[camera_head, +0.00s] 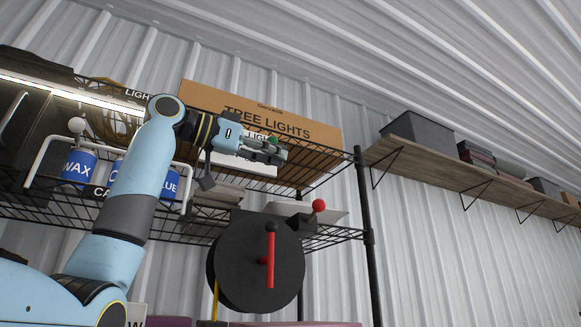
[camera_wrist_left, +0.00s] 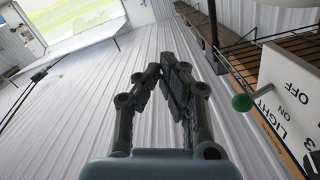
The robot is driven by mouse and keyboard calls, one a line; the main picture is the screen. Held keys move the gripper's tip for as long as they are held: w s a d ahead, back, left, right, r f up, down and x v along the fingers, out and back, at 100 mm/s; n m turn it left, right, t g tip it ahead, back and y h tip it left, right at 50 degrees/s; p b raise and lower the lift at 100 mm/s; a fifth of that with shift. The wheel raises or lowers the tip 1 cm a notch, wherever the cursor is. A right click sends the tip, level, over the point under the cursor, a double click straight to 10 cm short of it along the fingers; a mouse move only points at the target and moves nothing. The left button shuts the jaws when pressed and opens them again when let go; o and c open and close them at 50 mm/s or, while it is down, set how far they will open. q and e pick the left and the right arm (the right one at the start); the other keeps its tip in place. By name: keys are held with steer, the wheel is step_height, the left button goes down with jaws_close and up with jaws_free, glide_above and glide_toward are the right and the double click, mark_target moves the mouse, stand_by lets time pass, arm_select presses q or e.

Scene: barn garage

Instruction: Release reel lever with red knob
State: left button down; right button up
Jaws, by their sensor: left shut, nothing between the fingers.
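The black round reel (camera_head: 232,268) hangs below the wire shelf in the head view, with a red crank bar (camera_head: 270,262) on its face. The red knob (camera_head: 319,205) of the lever sits at the reel's upper right, on a short stalk from a dark bracket (camera_head: 301,223). My left gripper (camera_head: 280,154) is above and left of the red knob, apart from it, in front of the tree lights box. Its fingers are shut and empty; they also show in the left wrist view (camera_wrist_left: 172,68). The red knob does not show in the wrist view. My right gripper is not in view.
A green knob (camera_wrist_left: 242,102) stands by a white light-switch panel (camera_wrist_left: 288,90), close to the right of my left gripper in the wrist view. The wire shelf holds blue cans (camera_head: 78,167) and a tree lights box (camera_head: 300,130). A wooden shelf (camera_head: 455,177) runs along the right wall.

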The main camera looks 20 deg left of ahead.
arm_select(q)
steer(key=p, duration=0.4)
glide_above(318, 205)
steer(key=s, duration=0.3)
steer(key=f, duration=0.1)
steer(key=f+p, duration=0.1)
steer(key=w+f, duration=0.1)
steer(key=f, duration=0.1)
steer(key=shift+w+a, duration=0.1)
steer(key=shift+a, duration=0.15)
steer(key=shift+d, duration=0.1)
